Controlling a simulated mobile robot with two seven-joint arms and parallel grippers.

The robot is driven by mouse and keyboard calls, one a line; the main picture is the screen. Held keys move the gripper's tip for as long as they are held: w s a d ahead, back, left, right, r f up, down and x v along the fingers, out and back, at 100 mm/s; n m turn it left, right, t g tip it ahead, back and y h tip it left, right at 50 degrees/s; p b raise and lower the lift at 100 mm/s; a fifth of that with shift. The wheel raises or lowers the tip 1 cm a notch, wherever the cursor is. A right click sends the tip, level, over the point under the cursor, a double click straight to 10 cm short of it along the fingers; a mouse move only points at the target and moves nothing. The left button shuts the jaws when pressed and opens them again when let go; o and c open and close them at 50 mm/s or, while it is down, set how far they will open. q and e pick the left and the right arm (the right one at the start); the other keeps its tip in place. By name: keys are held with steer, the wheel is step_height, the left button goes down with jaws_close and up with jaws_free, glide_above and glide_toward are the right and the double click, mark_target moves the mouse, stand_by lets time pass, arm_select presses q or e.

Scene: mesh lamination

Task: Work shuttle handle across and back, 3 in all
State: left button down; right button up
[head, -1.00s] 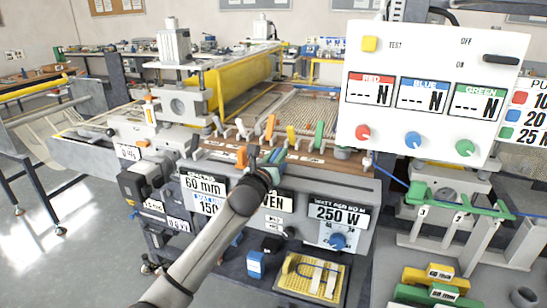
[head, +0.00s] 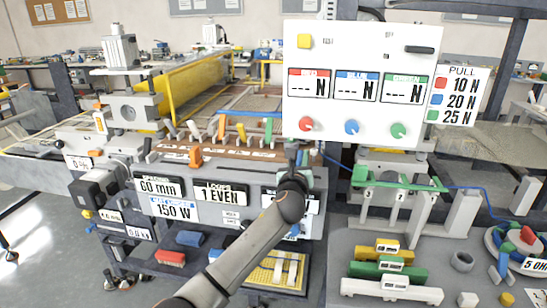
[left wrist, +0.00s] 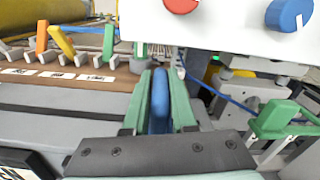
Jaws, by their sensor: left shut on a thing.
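A blue handle (left wrist: 160,105), which I take to be the shuttle handle, stands upright between the green fingers of my left gripper (left wrist: 160,98) in the left wrist view. The gripper is shut on it. In the head view my left gripper (head: 297,156) is at the right end of the machine's front rail, just under the white display panel (head: 360,85). The handle's lower part is hidden by the gripper. An orange handle (head: 196,156) stands farther left on the machine front, apart from my gripper. My right gripper is not in view.
A row of levers stands along the brown strip, including an orange lever (left wrist: 41,37), a yellow lever (left wrist: 62,42) and a green lever (left wrist: 108,42). The panel overhangs close to my gripper. A green bracket (left wrist: 272,118) and a blue cable stand to the right.

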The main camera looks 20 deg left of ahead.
arm_select(q)
steer(key=shift+w+d, duration=0.2)
steer(key=shift+d, duration=0.7)
steer(key=shift+w+d, duration=0.2)
steer(key=shift+d, duration=0.8)
steer(key=c, duration=0.8)
jaws_free()
steer(key=shift+d, duration=0.1)
steer(key=shift+o, duration=0.2)
steer(key=shift+s, duration=0.2)
steer(key=v, duration=1.2)
